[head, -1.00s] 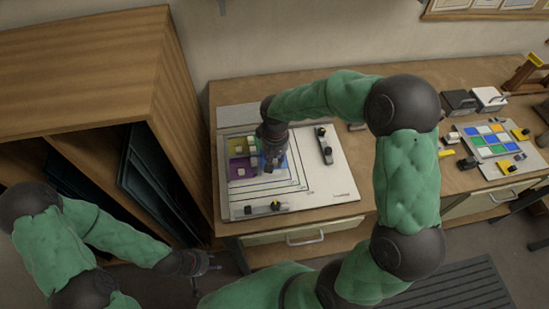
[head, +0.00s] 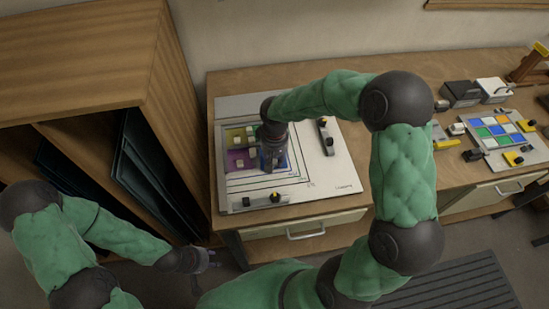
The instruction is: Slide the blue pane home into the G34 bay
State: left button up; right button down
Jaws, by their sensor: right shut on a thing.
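A white board (head: 335,172) with nested dark outlines lies on the workbench. A yellow-green pane (head: 239,134) and a purple pane (head: 240,160) sit in its upper left part, each with a small pale block on it. The blue pane (head: 284,158) shows only as a strip beside my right gripper (head: 273,163), to the right of the purple pane. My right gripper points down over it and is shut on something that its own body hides. The G34 marking is too small to read. My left gripper (head: 205,262) hangs low, away from the bench; its fingers are small and dark.
A panel of coloured squares (head: 497,133) lies far right. A wooden cabinet (head: 90,60) stands left.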

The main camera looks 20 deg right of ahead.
jog(key=shift+n, duration=0.4)
dwell(0.3)
jog(key=shift+f, duration=0.1)
dwell(0.5)
jog(key=shift+w+a, duration=0.35)
jog(key=shift+w, duration=0.25)
jog(key=shift+w+a, duration=0.35)
jog(key=shift+w, duration=0.25)
dwell(2.5)
jog(key=c, duration=1)
grip_release()
jog(key=shift+o, duration=0.2)
jog(key=shift+s+r+p, duration=0.1)
jog(key=shift+r+p, duration=2.4)
jog(key=shift+r, duration=1.05)
